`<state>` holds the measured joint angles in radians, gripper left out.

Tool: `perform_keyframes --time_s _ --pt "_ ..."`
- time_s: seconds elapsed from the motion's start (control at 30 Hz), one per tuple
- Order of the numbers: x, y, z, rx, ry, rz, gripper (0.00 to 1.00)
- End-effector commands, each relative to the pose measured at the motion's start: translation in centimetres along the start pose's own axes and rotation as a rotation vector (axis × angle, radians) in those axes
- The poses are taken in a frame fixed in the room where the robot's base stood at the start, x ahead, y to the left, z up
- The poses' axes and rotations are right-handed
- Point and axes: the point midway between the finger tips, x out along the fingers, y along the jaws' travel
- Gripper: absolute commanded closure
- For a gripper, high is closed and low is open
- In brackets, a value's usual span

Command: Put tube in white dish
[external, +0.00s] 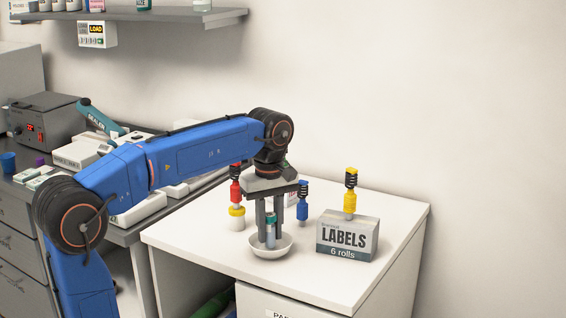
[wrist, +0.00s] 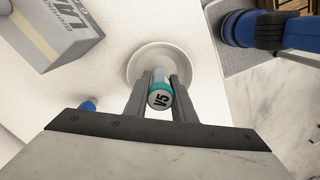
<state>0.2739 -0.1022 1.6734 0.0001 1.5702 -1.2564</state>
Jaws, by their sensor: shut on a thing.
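The tube (external: 270,232) has a teal cap and a pale body. It stands roughly upright between the fingers of my gripper (external: 268,240), which is shut on it. In the wrist view my gripper (wrist: 160,98) holds the tube (wrist: 160,92), and its cap top reads "V5". The white dish (external: 271,252) is a shallow round bowl on the white cabinet top. The tube and fingertips are over the dish, with the lower end at or just above its inside. I cannot tell whether the tube touches it. The dish (wrist: 140,55) also shows behind the tube in the wrist view.
A LABELS box (external: 347,237) stands right of the dish, with a yellow device (external: 350,201) at it. A blue device (external: 303,207) is behind the dish. A red device (external: 235,190) is above a yellow-lidded white jar (external: 237,218). The cabinet top (external: 190,238) is clear at front left.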

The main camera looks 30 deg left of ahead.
Motion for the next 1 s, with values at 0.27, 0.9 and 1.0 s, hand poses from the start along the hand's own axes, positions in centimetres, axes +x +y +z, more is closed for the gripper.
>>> perform_keyframes --time_s 0.27,0.9,1.0 --pt "0.0 0.0 0.0 0.0 0.0 0.0 0.55" --pt "-1.5 0.1 0.0 0.0 0.0 0.001 0.55" --pt "-2.8 0.1 0.0 0.0 0.0 0.001 0.55"
